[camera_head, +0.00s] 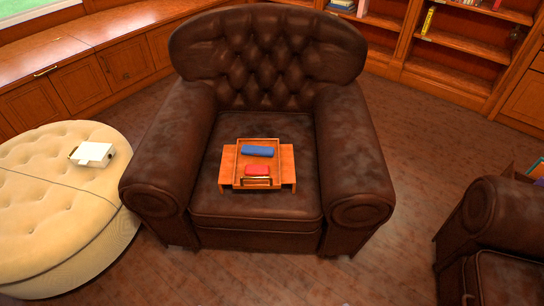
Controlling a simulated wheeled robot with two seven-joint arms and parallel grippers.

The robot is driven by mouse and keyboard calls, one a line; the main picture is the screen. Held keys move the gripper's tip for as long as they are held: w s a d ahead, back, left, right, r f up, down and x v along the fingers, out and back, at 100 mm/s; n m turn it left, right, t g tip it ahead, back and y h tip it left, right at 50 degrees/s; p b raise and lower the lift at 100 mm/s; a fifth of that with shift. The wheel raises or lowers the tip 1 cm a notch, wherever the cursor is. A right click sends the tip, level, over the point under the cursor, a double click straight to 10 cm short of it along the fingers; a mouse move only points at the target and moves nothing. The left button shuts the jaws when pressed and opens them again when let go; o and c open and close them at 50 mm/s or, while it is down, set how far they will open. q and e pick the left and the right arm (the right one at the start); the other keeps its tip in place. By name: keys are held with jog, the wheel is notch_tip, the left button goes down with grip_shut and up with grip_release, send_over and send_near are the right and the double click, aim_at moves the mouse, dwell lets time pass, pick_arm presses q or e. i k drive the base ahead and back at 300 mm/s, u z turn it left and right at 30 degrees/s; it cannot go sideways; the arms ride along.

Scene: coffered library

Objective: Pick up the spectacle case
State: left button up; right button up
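A small wooden stand (287,165) sits on the seat of the brown leather armchair. On it is a shallow wooden tray (237,167) with a raised rim. A long blue object with rounded ends (257,151) lies crosswise in the back of the tray and looks like a spectacle case. A smaller red object (257,170) lies in front of it, close to a gold-coloured part at the tray's front. At this size I cannot be sure which of the two is the case. Neither of my grippers is in view.
The armchair (255,208) has high padded arms on both sides of the seat. A cream tufted ottoman (50,210) with a white object (93,154) stands left. Another dark leather chair (490,225) is at right. The wooden floor (390,265) is open between the chairs.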

aim_at(250, 151)
jog(key=z, duration=0.8)
jog(key=i, duration=0.8)
jog(key=u, duration=1.85)
jog(key=i, duration=0.5)
jog(key=u, duration=0.1)
